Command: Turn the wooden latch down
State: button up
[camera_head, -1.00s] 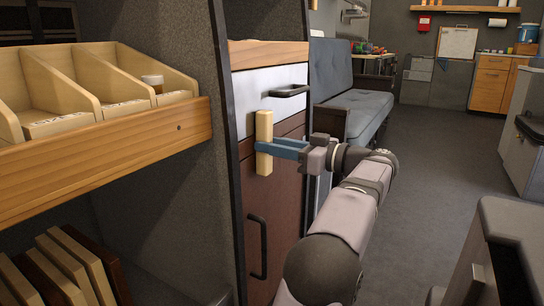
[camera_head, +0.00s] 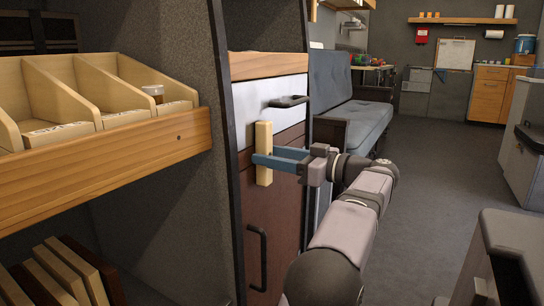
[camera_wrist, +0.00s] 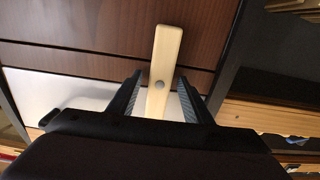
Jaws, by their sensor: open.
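The pale wooden latch (camera_head: 264,136) stands upright on the front of a dark brown cabinet door (camera_head: 284,215), just below a white drawer. My gripper (camera_head: 266,157) reaches in from the right at the latch's middle, with one finger crossing in front of it. In the wrist view the latch (camera_wrist: 165,55) lies between the two open fingers (camera_wrist: 160,82), slightly tilted in the picture, with a round grey pivot screw at its middle. Gaps show on both sides between the latch and the fingers. The end of the latch toward the wrist is hidden by the gripper body.
A black drawer handle (camera_head: 288,101) is above and right of the latch, and a black door handle (camera_head: 257,258) is below. A dark frame post (camera_head: 225,150) stands close on the left. A wooden shelf (camera_head: 110,150) with bins is farther left. Open floor lies to the right.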

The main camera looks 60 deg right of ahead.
jog(key=s+p, duration=0.3)
jog(key=s, duration=0.4)
jog(key=shift+s, duration=0.15)
dwell(0.4)
